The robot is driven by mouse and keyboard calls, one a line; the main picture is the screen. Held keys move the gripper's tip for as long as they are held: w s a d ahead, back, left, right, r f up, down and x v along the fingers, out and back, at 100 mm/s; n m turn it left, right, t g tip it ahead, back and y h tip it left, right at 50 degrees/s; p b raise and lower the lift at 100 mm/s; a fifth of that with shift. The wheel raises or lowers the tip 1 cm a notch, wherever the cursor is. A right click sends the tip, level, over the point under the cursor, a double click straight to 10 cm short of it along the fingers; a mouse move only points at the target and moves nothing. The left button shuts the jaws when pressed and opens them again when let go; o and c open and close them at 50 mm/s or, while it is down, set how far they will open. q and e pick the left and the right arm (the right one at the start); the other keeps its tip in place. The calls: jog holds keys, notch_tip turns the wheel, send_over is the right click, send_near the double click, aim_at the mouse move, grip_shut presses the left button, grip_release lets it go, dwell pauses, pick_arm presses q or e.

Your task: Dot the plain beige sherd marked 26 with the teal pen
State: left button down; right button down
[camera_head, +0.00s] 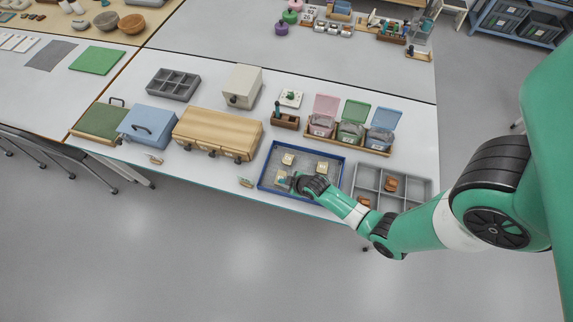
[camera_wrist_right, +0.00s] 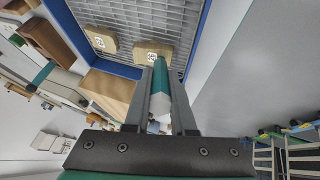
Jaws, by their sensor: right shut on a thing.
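My right gripper (camera_head: 294,182) is over the near left part of the blue-rimmed tray (camera_head: 262,170). It is shut on the teal pen (camera_wrist_right: 160,82), a teal and white stick between the two fingers in the wrist view. The pen's far end is at a beige sherd (camera_wrist_right: 152,51) with a small white label; the label's number is hard to read, and I cannot tell whether pen and sherd touch. Another labelled beige sherd (camera_wrist_right: 100,39) lies beside it on the mesh. In the head view, beige sherds also show at the back (camera_head: 288,159) and right (camera_head: 322,166). My left gripper is not in view.
A grey divided tray (camera_head: 381,170) with brown pieces stands right of the blue tray. Behind are pink, green and blue lidded bins (camera_head: 351,130) and a brown pen block (camera_head: 285,121). A wooden drawer box (camera_head: 217,130) stands left. The table's front edge is close.

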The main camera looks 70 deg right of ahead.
dwell(0.4)
notch_tip(320, 180, up, 7)
jog(key=p, duration=0.7)
jog(key=shift+r, duration=0.1)
jog(key=shift+d, duration=0.1)
